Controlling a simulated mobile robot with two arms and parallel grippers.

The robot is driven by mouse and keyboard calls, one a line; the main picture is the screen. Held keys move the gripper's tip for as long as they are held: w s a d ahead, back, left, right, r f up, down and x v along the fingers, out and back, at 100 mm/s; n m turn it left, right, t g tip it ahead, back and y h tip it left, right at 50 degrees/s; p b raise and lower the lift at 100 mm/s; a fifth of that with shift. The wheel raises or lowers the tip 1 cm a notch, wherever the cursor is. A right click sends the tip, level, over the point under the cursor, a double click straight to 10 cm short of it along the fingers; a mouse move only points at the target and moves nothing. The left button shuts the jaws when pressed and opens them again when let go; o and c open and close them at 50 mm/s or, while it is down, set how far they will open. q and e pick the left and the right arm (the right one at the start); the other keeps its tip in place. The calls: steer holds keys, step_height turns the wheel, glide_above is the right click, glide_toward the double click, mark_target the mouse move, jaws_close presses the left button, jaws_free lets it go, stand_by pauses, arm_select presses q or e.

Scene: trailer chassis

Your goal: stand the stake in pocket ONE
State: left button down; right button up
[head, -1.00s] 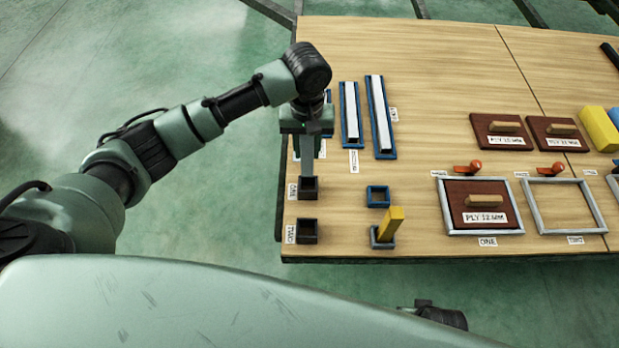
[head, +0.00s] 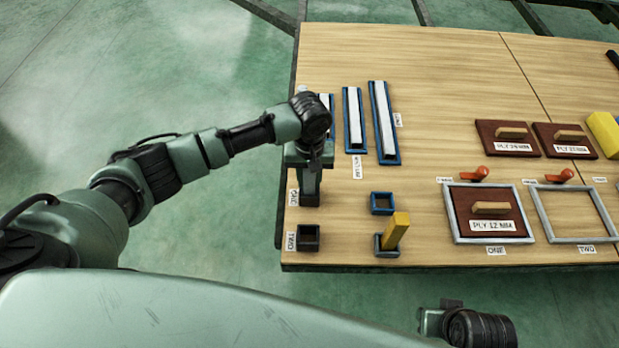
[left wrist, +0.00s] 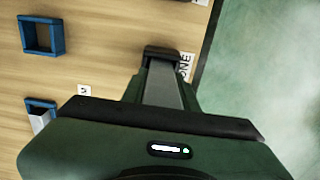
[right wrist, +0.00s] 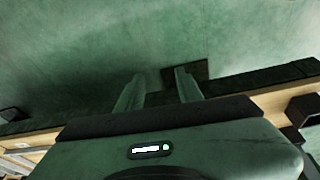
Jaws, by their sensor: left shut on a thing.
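My left gripper (head: 310,178) is low over pocket ONE (head: 310,199), at the table's left edge, and shut on the grey stake. The stake is mostly hidden in the head view. In the left wrist view the stake (left wrist: 163,86) runs between the fingers toward the dark rim of pocket ONE (left wrist: 162,51), beside its ONE label. The stake appears to meet the pocket; how deep it sits is hidden. My right gripper (right wrist: 160,82) is open and empty over the floor, off the table's edge.
Pocket TWO (head: 308,238) is in front of pocket ONE and looks empty. A blue square socket (head: 382,203) and a grey one holding a tilted yellow block (head: 396,231) stand to the right. Blue trays with white bars (head: 384,120) lie behind.

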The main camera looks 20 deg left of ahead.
steer(key=shift+f, duration=0.1)
arm_select(q)
steer(key=c, duration=1.1)
jaws_free()
steer(key=shift+f, duration=0.1)
arm_select(e)
steer(key=shift+f, duration=0.15)
arm_select(q)
step_height(320, 180, up, 11)
steer(key=p, duration=0.3)
steer(key=shift+r, duration=0.65)
arm_select(e)
step_height(320, 180, down, 11)
steer(key=s, duration=0.1)
steer(key=shift+g, duration=0.3)
